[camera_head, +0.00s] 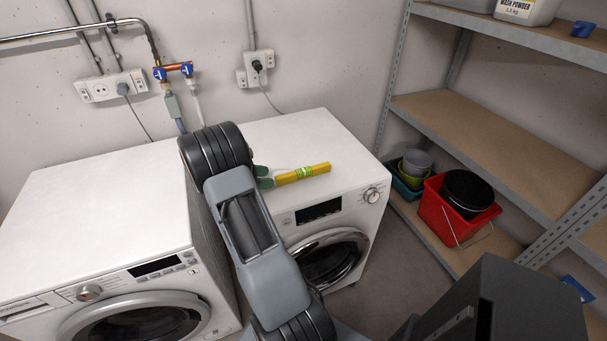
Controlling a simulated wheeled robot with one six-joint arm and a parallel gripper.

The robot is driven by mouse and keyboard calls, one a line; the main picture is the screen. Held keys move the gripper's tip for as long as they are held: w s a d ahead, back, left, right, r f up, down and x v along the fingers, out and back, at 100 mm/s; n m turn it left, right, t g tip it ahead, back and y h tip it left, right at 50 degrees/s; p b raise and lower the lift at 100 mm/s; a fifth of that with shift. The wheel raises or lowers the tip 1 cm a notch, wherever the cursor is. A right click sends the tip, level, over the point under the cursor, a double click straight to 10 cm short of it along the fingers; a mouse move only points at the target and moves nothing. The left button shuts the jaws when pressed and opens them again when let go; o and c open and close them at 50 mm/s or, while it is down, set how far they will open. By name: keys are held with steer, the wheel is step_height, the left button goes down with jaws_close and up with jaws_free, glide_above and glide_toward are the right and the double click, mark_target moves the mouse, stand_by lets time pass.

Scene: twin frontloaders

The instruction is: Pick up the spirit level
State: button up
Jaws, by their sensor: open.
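The spirit level (318,169) is a short yellow bar with a bright green vial section near its middle. It lies flat on the white top of the right washing machine, slightly slanted in the picture. My grey and black arm hides the rest of the gripper. I cannot tell how high the fingertips are above the machine top or whether they touch the level.
The right washing machine (310,128) has free room around the level. The left washing machine (100,215) has a bare top. Sockets, pipes and blue valves (172,72) line the back wall. Shelving (480,140) on the right holds a red bucket (436,213).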

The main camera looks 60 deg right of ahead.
mark_target(277, 178)
steer(key=shift+p+x, duration=0.45)
steer(key=shift+x, duration=2.3)
steer(key=shift+a, duration=0.15)
steer(key=shift+c, duration=0.3)
jaws_close()
steer(key=shift+r, duration=0.1)
